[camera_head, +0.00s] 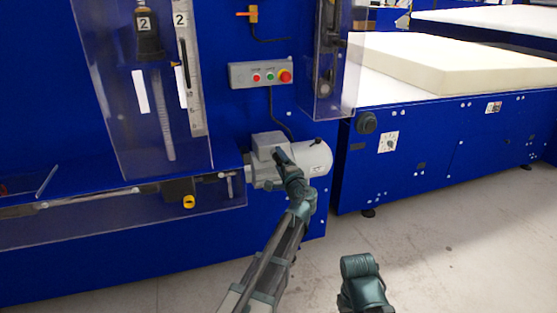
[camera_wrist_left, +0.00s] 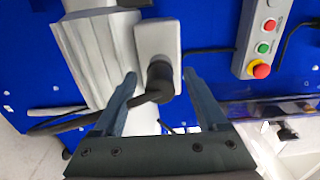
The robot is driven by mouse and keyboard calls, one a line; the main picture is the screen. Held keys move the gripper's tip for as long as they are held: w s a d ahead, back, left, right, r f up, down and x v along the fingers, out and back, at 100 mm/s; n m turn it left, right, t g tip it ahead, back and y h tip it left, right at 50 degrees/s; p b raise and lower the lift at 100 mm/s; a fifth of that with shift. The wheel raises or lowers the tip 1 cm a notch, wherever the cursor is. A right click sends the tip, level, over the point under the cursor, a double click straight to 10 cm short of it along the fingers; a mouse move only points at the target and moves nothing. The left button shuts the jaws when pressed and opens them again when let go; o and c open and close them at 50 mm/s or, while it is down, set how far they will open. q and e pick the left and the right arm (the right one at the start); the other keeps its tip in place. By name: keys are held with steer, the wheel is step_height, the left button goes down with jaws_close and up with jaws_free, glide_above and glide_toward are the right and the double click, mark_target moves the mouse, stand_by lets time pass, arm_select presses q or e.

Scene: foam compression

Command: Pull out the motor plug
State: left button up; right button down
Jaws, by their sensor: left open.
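The motor (camera_head: 317,160) is a grey cylinder on the blue machine's front, with a grey connection box (camera_head: 268,143) on it. In the left wrist view the ribbed motor body (camera_wrist_left: 95,45) lies left of the box (camera_wrist_left: 157,40). The black motor plug (camera_wrist_left: 161,78) sits against the box, with a black cable bending away to the left. My left gripper (camera_head: 280,156) is at the box in the head view and hides the plug there. In the wrist view its open fingers (camera_wrist_left: 160,83) lie on either side of the plug; contact cannot be told.
A control panel (camera_head: 260,74) with green and red buttons is above the motor; its cable (camera_head: 277,112) runs down towards it. A clear guard (camera_head: 322,60) hangs above right. A blue foam table (camera_head: 435,150) stands to the right. The floor (camera_head: 440,240) in front is clear.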

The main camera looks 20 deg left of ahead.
mark_target(281, 163)
arm_select(q)
jaws_close()
stand_by(0.4)
steer(key=shift+s+d, duration=0.1)
steer(key=shift+s, duration=0.1)
steer(key=shift+v, duration=2.75)
